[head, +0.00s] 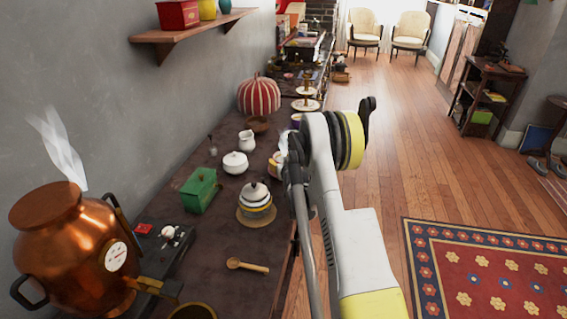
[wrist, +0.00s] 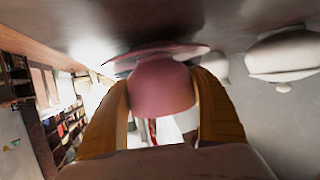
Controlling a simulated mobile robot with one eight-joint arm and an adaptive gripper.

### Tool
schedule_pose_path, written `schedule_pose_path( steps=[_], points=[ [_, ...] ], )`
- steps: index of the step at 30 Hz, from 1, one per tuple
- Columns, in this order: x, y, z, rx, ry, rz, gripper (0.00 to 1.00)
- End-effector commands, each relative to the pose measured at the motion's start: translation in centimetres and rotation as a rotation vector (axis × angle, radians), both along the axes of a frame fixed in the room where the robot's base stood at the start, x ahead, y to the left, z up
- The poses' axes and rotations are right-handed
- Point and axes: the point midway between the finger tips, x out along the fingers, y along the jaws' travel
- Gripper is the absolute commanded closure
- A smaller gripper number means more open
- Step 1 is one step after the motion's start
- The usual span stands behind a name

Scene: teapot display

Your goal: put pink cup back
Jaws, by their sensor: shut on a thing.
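The pink cup (wrist: 162,90) is between the two yellow fingers of my gripper (wrist: 161,88) in the wrist view, and they are shut on it. That view looks turned over, with the dark table surface along the top. A pink saucer (wrist: 185,50) shows at the cup's far end, against the table surface. I cannot tell whether the cup touches the saucer. In the head view my arm hides most of the gripper and the cup, by the table's right edge.
On the dark table (head: 222,236) stand a white lidded pot (head: 235,162), a white jug (head: 247,141), a green box (head: 199,190) and a striped lidded pot (head: 255,194). A wooden spoon (head: 248,266) lies nearer. A copper urn (head: 70,250) is at left.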

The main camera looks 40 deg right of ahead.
Motion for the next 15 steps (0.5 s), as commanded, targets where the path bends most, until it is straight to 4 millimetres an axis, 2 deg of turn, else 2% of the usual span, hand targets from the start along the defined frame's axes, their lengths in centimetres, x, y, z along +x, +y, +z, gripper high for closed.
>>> schedule_pose_path(
  steps=[1,3,15],
  points=[
    [0.00,0.00,-0.12,0.000,0.000,0.000,0.30],
    [-0.01,0.00,-0.08,0.000,0.000,0.000,0.08],
    [-0.22,0.11,0.39,0.000,0.000,0.000,0.07]
  ],
)
